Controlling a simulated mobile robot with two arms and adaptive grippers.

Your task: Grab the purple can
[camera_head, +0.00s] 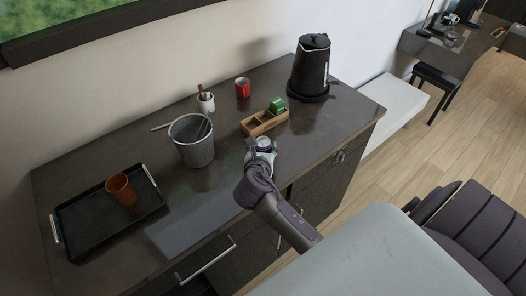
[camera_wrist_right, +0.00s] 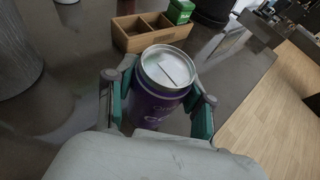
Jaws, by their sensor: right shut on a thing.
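The purple can (camera_wrist_right: 158,106) has a silver lid and stands upright between the two fingers of my right gripper (camera_wrist_right: 158,108) in the right wrist view. The fingers press on it from both sides. I cannot tell whether the can rests on the counter or is lifted. My left gripper is not in view.
A wooden divided box (camera_head: 264,122) with a green item (camera_head: 277,105) stands just behind the can. A grey bucket (camera_head: 192,141), red mug (camera_head: 243,88), black kettle (camera_head: 312,66) and black tray (camera_head: 88,222) with an orange cup (camera_head: 121,189) are also on the dark counter (camera_head: 190,232).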

